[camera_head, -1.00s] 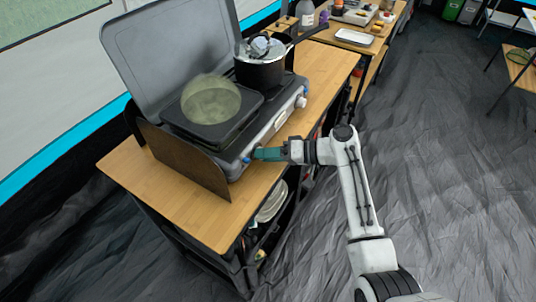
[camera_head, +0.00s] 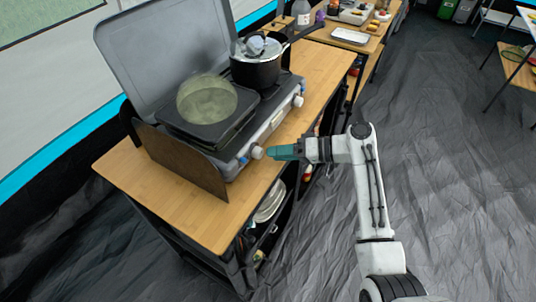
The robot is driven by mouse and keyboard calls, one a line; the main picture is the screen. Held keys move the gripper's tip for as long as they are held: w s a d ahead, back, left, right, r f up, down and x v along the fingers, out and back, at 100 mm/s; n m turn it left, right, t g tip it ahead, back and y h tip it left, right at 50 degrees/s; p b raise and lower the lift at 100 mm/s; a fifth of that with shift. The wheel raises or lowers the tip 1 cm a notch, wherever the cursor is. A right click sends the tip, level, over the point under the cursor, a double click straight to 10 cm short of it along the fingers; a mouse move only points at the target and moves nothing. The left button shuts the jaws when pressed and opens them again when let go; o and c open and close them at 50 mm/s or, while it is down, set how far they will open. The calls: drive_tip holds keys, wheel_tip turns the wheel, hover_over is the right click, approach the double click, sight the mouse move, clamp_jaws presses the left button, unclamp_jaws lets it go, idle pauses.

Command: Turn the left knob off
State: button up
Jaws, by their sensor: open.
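The left knob (camera_head: 257,153) is white and sits on the front panel of the grey camping stove (camera_head: 235,160), near its left end. A blue part shows just left of the knob. My gripper (camera_head: 271,153) has teal fingers that point at the knob from the right, with a small gap between them and it. The gripper is open and holds nothing visible. The right knob (camera_head: 298,101) is on the far end of the same front panel. The knob's exact angle is too small to tell.
A greenish translucent round pan or lid (camera_head: 207,100) sits on the left burner. A black pot (camera_head: 256,70) stands on the right burner. The stove rests on a wooden table (camera_head: 160,190) with a dark windscreen panel (camera_head: 180,160). The floor right of the table is clear.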

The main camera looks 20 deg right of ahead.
drive_tip(key=v, duration=0.6)
drive_tip(key=shift+d+b, duration=0.25)
drive_tip(key=shift+b, duration=0.1)
drive_tip(key=shift+s, duration=0.15)
drive_tip(key=s+a+f+g+h, duration=0.2)
drive_tip(key=s+f+h, duration=0.1)
drive_tip(key=s+f, duration=0.45)
drive_tip(key=s+a+f+g+h, duration=0.3)
drive_tip(key=s+f, duration=0.3)
drive_tip(key=s, duration=0.3)
drive_tip(key=s+d+r+g+h, duration=0.1)
drive_tip(key=s+h, duration=0.5)
drive_tip(key=s, duration=1)
drive_tip(key=shift+d+g+h, duration=0.3)
drive_tip(key=shift+d+g, duration=0.2)
drive_tip(key=shift+d, duration=0.75)
drive_tip(key=shift+s, duration=0.1)
drive_tip(key=shift+c, duration=0.4)
